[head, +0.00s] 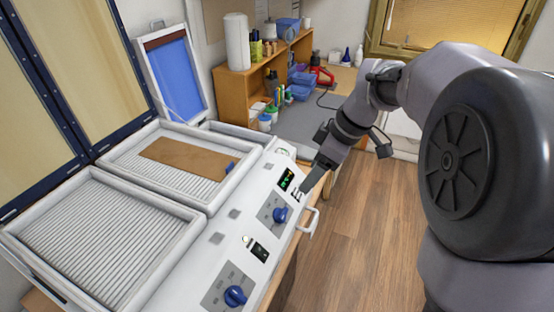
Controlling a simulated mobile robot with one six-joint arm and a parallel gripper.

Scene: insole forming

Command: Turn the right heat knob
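The white forming machine has a sloping front panel (218,254) with two blue knobs. The knob further right and farther away (280,214) sits on a grey dial plate. The other blue knob (235,296) is nearer, at the bottom of the picture. My gripper (303,190) points down at the panel's far end, beside the green-lit display (287,180) and just above and right of the right knob, apart from it. Its fingertips are small and dark, seen from the side, so I cannot tell whether they are open or whether they touch the panel.
A brown sheet (185,157) lies on the far ribbed bed; the near ribbed bed (100,240) is empty. A white handle (311,221) sticks out from the machine's front near my gripper. A wooden shelf (233,97) stands behind. Wooden floor (350,240) is clear on the right.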

